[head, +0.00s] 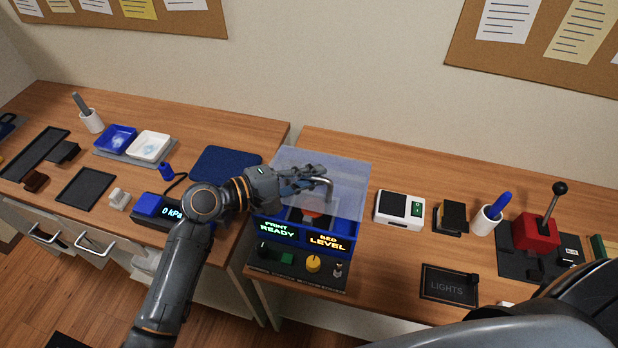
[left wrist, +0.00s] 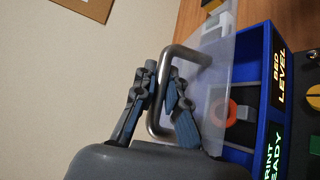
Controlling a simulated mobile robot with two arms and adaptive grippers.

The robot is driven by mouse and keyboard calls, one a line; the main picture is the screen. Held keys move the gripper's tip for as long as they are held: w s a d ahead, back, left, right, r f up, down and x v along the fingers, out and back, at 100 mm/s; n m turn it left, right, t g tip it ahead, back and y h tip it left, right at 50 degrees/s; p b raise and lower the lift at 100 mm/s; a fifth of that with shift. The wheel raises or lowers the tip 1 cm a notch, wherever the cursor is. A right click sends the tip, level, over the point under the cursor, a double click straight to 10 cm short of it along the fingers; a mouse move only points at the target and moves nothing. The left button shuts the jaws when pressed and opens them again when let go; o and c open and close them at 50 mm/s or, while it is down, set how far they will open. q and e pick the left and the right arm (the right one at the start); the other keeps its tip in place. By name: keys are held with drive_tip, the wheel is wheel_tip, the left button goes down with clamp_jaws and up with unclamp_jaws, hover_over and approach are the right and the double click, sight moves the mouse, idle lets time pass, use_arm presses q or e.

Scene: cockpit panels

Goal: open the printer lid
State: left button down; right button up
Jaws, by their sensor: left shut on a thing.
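The printer (head: 302,238) is a blue box with PRINT READY and BED LEVEL displays, on the right-hand table. Its translucent lid (head: 345,175) stands raised, and the blue interior with an orange-red part shows below it. In the left wrist view the lid (left wrist: 222,85) shows beside the blue printer body (left wrist: 257,75). My left gripper (head: 318,184) is at the lid's metal handle (head: 329,190). In the left wrist view my left gripper (left wrist: 163,100) has its fingers shut around the bar of the handle (left wrist: 190,54). My right gripper is not in view.
A control panel (head: 295,268) with a yellow knob lies in front of the printer. A white switch box (head: 393,208) stands close on its right. A pressure display (head: 165,210) is on the left table. A gap separates the tables.

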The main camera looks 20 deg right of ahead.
use_arm(q)
drive_tip(key=shift+w+d+r, duration=0.25)
drive_tip(key=shift+w+r, duration=0.15)
drive_tip(key=shift+r, duration=0.2)
drive_tip(key=shift+w+d+r, duration=0.25)
drive_tip(key=shift+w+r, duration=0.1)
drive_tip(key=shift+r, duration=0.25)
drive_tip(key=c, duration=1.4)
unclamp_jaws()
drive_tip(key=shift+o, duration=0.2)
drive_tip(key=v, duration=1.2)
drive_tip(key=shift+s+f, duration=0.1)
